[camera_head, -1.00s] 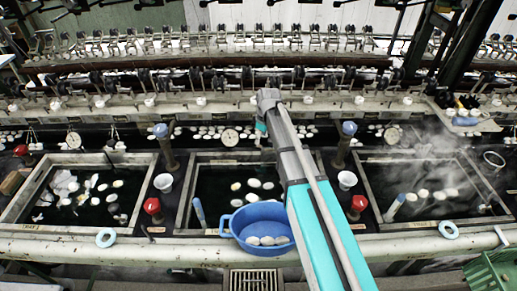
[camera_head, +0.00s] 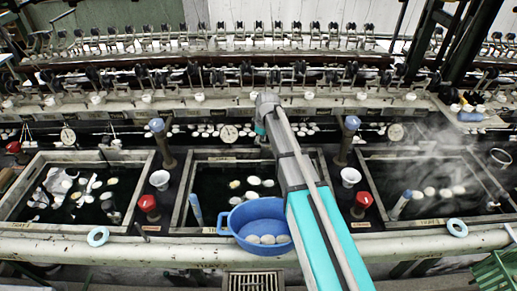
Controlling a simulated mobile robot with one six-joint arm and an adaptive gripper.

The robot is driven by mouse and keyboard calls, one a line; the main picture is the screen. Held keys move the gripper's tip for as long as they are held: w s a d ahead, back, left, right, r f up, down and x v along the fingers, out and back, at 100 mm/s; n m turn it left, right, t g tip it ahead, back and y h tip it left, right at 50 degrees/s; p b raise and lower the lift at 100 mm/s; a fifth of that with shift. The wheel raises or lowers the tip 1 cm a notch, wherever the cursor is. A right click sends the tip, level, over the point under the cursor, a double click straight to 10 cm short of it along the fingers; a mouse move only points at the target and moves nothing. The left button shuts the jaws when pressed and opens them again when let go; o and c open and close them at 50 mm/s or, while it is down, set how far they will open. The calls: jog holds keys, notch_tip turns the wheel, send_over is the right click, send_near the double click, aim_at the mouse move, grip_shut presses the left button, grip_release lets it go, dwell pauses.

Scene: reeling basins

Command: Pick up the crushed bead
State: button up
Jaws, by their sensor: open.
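I cannot make out a crushed bead among the small white pieces in view. Pale oval pieces (camera_head: 266,239) lie in the blue bowl (camera_head: 249,207), and a yellowish one (camera_head: 234,184) floats with whiter ones in the dark water of the middle basin (camera_head: 177,212). Larger irregular white pieces (camera_head: 60,182) are in the left basin (camera_head: 22,192). My gripper (camera_head: 261,134) is small in view at the end of my arm, above the far edge of the middle basin. It is open and seems empty; its fingertips are hard to see.
Steam drifts over the right basin (camera_head: 372,190). Red-topped posts (camera_head: 148,203), white cups (camera_head: 160,180) and blue-topped posts (camera_head: 157,126) stand between basins. Reeling machinery (camera_head: 200,75) spans the back. My arm hides part of the middle basin.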

jog(key=shift+f, duration=0.35)
dwell(0.4)
jog(key=c, duration=0.7)
